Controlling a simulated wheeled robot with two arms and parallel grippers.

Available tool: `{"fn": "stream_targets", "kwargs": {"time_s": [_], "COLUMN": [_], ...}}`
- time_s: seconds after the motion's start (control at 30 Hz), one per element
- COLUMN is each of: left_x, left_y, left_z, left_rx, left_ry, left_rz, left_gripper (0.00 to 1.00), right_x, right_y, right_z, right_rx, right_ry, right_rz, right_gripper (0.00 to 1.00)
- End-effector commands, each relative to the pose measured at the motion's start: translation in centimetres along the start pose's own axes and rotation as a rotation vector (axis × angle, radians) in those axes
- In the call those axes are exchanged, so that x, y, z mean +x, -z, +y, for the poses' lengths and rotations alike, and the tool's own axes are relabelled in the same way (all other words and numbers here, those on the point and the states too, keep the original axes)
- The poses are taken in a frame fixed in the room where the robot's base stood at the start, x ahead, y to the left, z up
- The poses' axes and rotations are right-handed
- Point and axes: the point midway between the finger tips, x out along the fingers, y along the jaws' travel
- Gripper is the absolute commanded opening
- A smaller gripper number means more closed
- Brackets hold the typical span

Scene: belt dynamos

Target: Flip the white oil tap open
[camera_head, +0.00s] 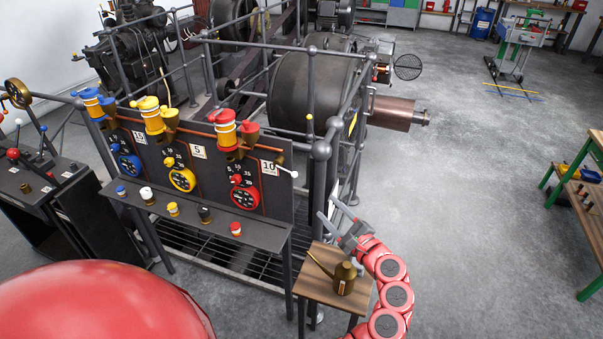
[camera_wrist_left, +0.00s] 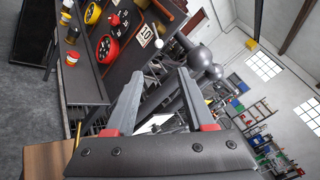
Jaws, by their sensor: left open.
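The white oil tap (camera_head: 289,172) is a small lever with a white knob at the right end of the panel, beside the "10" label. In the left wrist view the white knob (camera_wrist_left: 158,43) shows just beyond the fingertips, near the "10" label. My left gripper (camera_head: 332,210) is open and empty, in front of and to the right of the panel, lower than the tap and apart from it. Its two grey fingers (camera_wrist_left: 157,78) are spread in the left wrist view. My right gripper is not in view.
A brass oil can (camera_head: 343,278) stands on a small wooden table (camera_head: 318,289) close below my left gripper. Grey railing posts (camera_head: 321,150) rise just right of the tap. The panel's shelf (camera_head: 262,233) holds several coloured caps. Open floor lies to the right.

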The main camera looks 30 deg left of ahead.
Motion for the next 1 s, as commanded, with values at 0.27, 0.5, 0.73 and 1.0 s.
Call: {"fn": "stream_targets", "kwargs": {"time_s": [0.27, 0.5, 0.73, 1.0], "left_x": [3.1, 8.9, 14.0, 17.1], "left_y": [-0.9, -1.2, -1.0, -0.8], "left_z": [0.1, 0.0, 0.1, 0.2], "left_rx": [0.007, 0.004, 0.006, 0.004], "left_ry": [-0.017, -0.018, -0.014, -0.012], "left_rz": [-0.022, -0.024, -0.020, -0.016], "left_gripper": [0.54, 0.54, 0.54, 0.54], "right_x": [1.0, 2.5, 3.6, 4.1], "right_y": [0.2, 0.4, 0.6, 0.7], "right_z": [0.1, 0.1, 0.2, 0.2], "right_rx": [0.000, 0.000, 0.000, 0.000], "right_ry": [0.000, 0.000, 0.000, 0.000], "right_rz": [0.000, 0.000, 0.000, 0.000], "right_gripper": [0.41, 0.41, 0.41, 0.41]}}
